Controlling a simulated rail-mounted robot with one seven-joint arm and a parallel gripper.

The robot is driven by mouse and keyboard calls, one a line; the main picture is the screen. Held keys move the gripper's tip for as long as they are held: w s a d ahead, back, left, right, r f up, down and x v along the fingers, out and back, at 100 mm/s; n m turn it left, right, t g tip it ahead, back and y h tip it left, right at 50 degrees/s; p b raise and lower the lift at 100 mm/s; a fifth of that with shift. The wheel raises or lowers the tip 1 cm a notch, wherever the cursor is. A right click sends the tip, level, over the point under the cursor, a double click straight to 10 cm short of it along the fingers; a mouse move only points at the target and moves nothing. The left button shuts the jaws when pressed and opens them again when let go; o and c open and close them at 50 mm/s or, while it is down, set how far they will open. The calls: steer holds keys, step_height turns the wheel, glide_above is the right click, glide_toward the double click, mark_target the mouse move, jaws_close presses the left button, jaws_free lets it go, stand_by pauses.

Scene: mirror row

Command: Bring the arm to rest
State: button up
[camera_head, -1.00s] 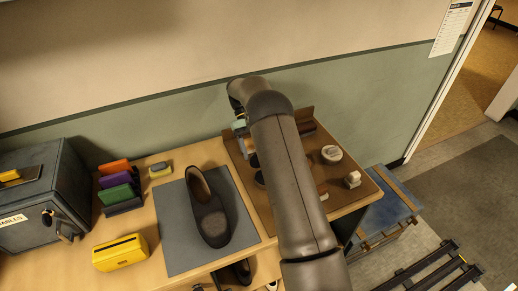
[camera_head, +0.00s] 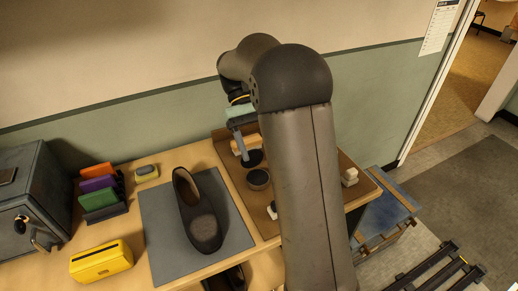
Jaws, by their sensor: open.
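My arm (camera_head: 305,180) rises through the middle of the view, bent at a dark elbow near the wall. My gripper (camera_head: 241,145) hangs beyond it above the brown tray (camera_head: 222,148), with a pale teal body and grey fingers. It is open, and I see nothing held in it. Its far side is partly hidden by the arm. A tan-topped brush (camera_head: 247,143) lies behind the fingers. A small round dark pot (camera_head: 258,178) stands in the tray just below them; I cannot tell the exact gap.
A dark shoe (camera_head: 200,210) rests on a grey mat (camera_head: 160,235). To the left are a yellow box (camera_head: 101,261), a rack of coloured pieces (camera_head: 100,195), a sponge-like block (camera_head: 146,171) and a dark safe (camera_head: 35,200). A blue-topped stool (camera_head: 385,215) stands right of the bench.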

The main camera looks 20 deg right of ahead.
steer(key=shift+s+r, duration=0.2)
steer(key=shift+s, duration=0.15)
